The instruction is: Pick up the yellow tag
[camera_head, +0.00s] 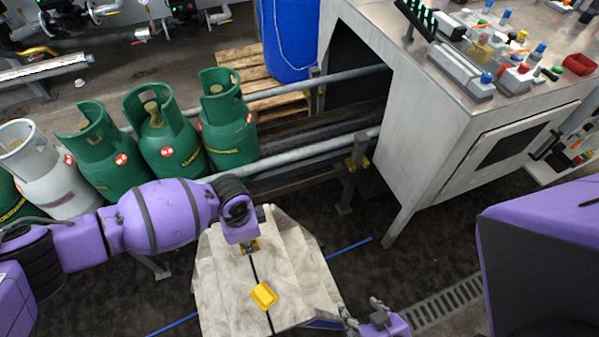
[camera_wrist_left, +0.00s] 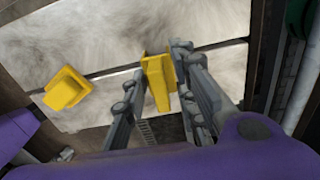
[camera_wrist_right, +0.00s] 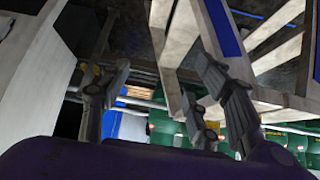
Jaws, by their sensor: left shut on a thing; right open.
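One yellow tag (camera_head: 264,296) lies on the pale, worn tabletop beside its dark seam; it also shows in the left wrist view (camera_wrist_left: 66,90). My left gripper (camera_head: 247,245) is over the same tabletop, farther back than that tag. It is shut on a second yellow tag (camera_wrist_left: 158,82), which stands between its fingers in the left wrist view. In the head view the wrist hides most of this held tag. My right gripper (camera_head: 362,316) is low at the front, beside the tabletop's right edge. It is open and empty in the right wrist view (camera_wrist_right: 165,85).
The pale tabletop (camera_head: 215,300) is otherwise bare. Several green gas cylinders (camera_head: 228,130) and a white one (camera_head: 50,180) stand behind my left arm, by conveyor rails (camera_head: 300,152). A grey metal cabinet (camera_head: 425,140) with buttons stands at the right. A blue barrel (camera_head: 290,40) is behind.

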